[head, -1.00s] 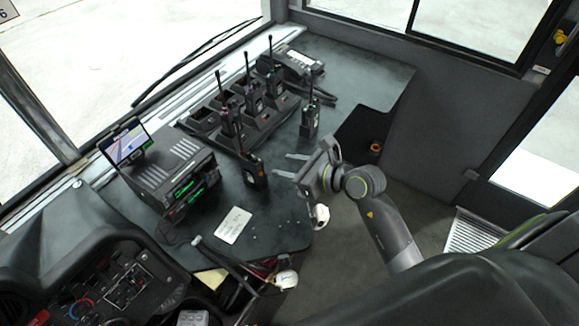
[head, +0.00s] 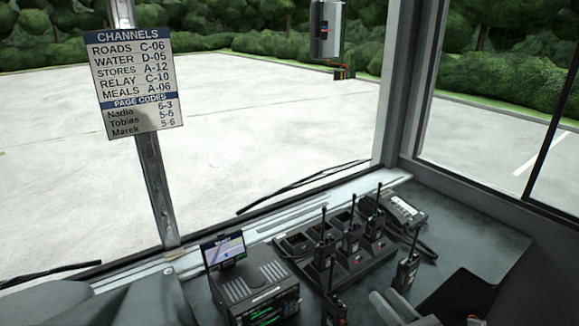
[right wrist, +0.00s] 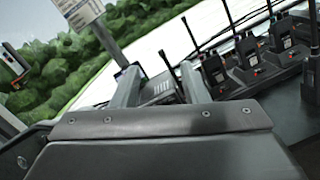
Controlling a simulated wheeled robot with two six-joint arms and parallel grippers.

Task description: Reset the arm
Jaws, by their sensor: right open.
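My right gripper (head: 386,300) shows at the bottom edge of the head view, over the desk's near side. Its two pale fingers are apart with nothing between them. In the right wrist view the fingers (right wrist: 163,82) also stand apart and empty, with the console and a radio antenna behind them. A handheld radio (head: 407,271) stands on the desk just right of and beyond the gripper. Another radio (head: 334,308) stands to its left, partly cut off by the frame. My left gripper is not in view.
A charger rack (head: 352,266) holds several radios with upright antennas. A desk phone (head: 404,211) lies behind it. A console (head: 257,292) with a small screen (head: 223,250) stands at the left. A channels sign (head: 137,83) hangs on the window post. Bare desk (head: 462,238) lies at the right.

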